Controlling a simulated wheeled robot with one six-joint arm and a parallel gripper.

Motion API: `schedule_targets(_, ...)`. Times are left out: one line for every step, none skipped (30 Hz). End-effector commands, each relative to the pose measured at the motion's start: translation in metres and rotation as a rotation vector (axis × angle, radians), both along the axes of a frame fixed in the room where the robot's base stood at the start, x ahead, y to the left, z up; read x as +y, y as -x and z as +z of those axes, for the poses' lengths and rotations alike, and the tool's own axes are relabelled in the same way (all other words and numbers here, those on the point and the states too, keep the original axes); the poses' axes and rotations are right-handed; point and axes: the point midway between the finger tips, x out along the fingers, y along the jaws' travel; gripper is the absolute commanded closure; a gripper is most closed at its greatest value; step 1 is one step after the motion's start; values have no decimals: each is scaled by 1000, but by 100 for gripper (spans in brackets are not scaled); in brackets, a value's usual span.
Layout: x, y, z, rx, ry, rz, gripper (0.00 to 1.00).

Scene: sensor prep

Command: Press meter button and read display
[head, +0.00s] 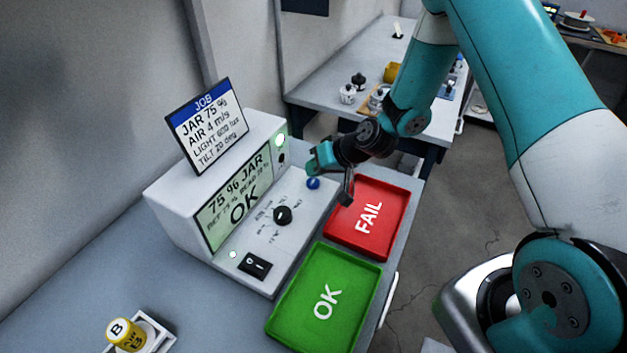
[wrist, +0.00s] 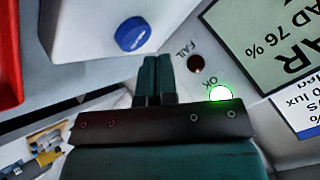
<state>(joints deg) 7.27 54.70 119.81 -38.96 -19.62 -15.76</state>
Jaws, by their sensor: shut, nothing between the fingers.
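The white meter (head: 168,215) stands on the bench with its display (head: 236,200) lit pale green. The display reads 75 % JAR and a large OK; the smaller line is hard to read, but the wrist view shows part of it as 76 % (wrist: 265,32). The green OK lamp (wrist: 220,93) is lit and the FAIL lamp (wrist: 195,63) is dark. The blue button (head: 313,183) is on the meter's front panel; it also shows in the wrist view (wrist: 133,34). My gripper (head: 314,163) is shut and empty, its fingertips (wrist: 155,62) close beside the button, apparently not touching it.
A black knob (head: 283,214) and a rocker switch (head: 254,265) are on the panel. A red FAIL tray (head: 392,205) and a green OK tray (head: 290,312) lie to the right. A yellow jar marked B (head: 126,336) sits in a white holder at the front left. A job card (head: 207,125) stands on the meter.

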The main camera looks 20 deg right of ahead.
Motion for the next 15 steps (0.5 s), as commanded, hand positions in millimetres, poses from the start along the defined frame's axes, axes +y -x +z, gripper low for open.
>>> schedule_targets(0, 0, 4, 0, 0, 0, 100)
schedule_targets(0, 0, 6, 0, 0, 0, 100)
schedule_targets(0, 0, 9, -1, 0, 1, 100)
schedule_targets(0, 0, 12, -1, 0, 1, 100)
schedule_targets(0, 0, 15, -1, 0, 1, 100)
schedule_targets(0, 0, 20, -1, 0, 1, 100)
schedule_targets(0, 0, 23, -1, 0, 1, 100)
schedule_targets(0, 0, 26, -1, 0, 0, 100)
schedule_targets(0, 0, 30, -2, 1, 1, 100)
schedule_targets(0, 0, 33, -2, 1, 1, 100)
schedule_targets(0, 0, 36, -2, 1, 1, 100)
schedule_targets(0, 0, 40, -2, 1, 1, 100)
schedule_targets(0, 0, 43, -1, 0, 0, 100)
schedule_targets(0, 0, 46, -1, 0, 0, 100)
schedule_targets(0, 0, 48, -1, 0, 0, 100)
